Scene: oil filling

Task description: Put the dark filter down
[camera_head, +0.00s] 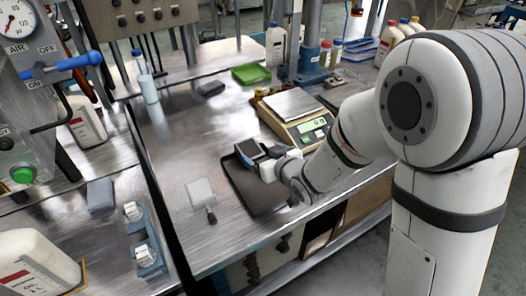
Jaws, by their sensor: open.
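My gripper (254,150) is at the near right part of the metal bench, over the far part of a dark shallow tray (258,201). It is open. A dark, blue-edged shape shows at its tip, and I cannot tell whether this is the jaws alone or the dark filter. The wrist and the steep view hide what lies between the jaws and just under them. A small dark block (210,89) lies flat on the bench farther back, apart from my gripper; I cannot tell whether it is a filter.
A scale (296,115) stands right of my gripper, close to the forearm. A light square pad (200,192) lies left of the tray. A green tray (251,74) and bottles (276,45) stand at the back. The bench's middle left is clear.

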